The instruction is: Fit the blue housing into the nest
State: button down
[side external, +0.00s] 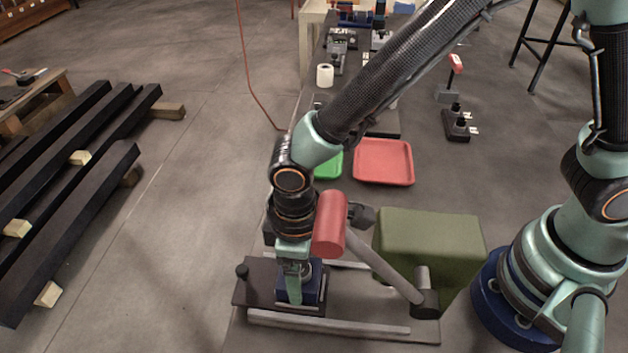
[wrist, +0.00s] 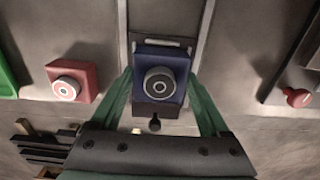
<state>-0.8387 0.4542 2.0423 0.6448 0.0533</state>
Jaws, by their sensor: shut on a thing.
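The blue housing (wrist: 177,57) carries a round black lens-like part with a pale ring on its face. My gripper (wrist: 161,80) has its green fingers on both sides of it and is shut on it. In the side view my gripper (side external: 291,290) points straight down, with the blue housing (side external: 314,284) partly hidden behind the fingers. It is over a dark plate (side external: 254,287) with a black knob, which seems to be the nest. In the wrist view dark edges of the nest (wrist: 143,109) show around the housing. I cannot tell whether it is fully seated.
Pale rails (side external: 330,323) run beside the plate. A red tray (side external: 383,162) and green tray (side external: 329,164) lie behind. A red housing (wrist: 87,75) sits left in the wrist view.

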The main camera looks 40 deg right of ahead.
jog(key=shift+f, duration=0.35)
grip_release()
jog(key=shift+f, duration=0.15)
notch_tip(320, 180, up, 12)
jog(key=w+d+r+m+t, duration=0.1)
jog(key=d+r+m, duration=0.3)
jog(key=d, duration=1)
jog(key=w+d+r+m+t, duration=0.2)
jog(key=d+r+m+t, duration=0.2)
jog(key=d, duration=1)
jog(key=shift+w+r+m+t, duration=0.25)
jog(key=shift+r+m, duration=0.25)
jog(key=shift+r, duration=0.25)
